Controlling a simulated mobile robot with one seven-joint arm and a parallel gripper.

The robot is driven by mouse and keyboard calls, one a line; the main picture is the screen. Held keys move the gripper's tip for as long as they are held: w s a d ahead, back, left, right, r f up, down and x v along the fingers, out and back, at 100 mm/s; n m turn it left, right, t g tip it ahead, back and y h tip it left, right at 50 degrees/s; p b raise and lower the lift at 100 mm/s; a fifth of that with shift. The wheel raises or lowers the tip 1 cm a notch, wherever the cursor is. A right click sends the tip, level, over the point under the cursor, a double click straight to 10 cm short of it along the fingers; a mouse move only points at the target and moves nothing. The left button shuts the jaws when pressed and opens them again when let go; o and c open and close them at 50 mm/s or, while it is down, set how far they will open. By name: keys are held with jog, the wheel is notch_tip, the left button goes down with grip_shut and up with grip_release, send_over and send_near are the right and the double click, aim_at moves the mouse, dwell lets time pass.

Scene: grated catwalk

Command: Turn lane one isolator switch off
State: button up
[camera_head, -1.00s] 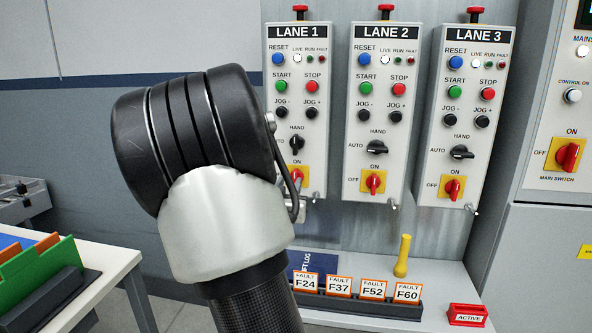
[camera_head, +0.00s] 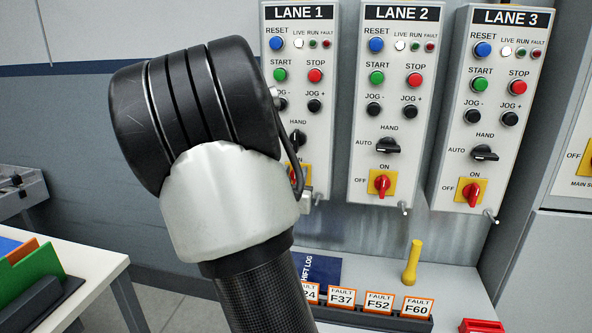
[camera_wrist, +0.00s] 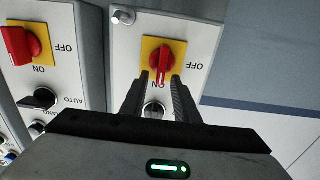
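The lane one panel (camera_head: 298,60) hangs on the wall, partly covered by my arm. In the head view its isolator's yellow plate (camera_head: 306,174) shows only at the edge, beside my wrist. In the wrist view, which is upside down, the red isolator knob (camera_wrist: 163,63) sits on its yellow plate with its handle upright, in line with the ON mark. My gripper (camera_wrist: 158,80) is open and points at this knob. Its fingertips are at either side of the knob's ON end; I cannot tell whether they touch it.
The lane two isolator (camera_head: 381,184) and lane three isolator (camera_head: 471,192) are to the right on their own panels. A desk below holds fault cards (camera_head: 378,302), a yellow handle-like object (camera_head: 412,263) and a red block (camera_head: 482,326). A white table (camera_head: 95,270) stands at left.

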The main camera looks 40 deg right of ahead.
jog(key=shift+d, duration=0.1)
jog(key=shift+c, duration=0.3)
grip_shut()
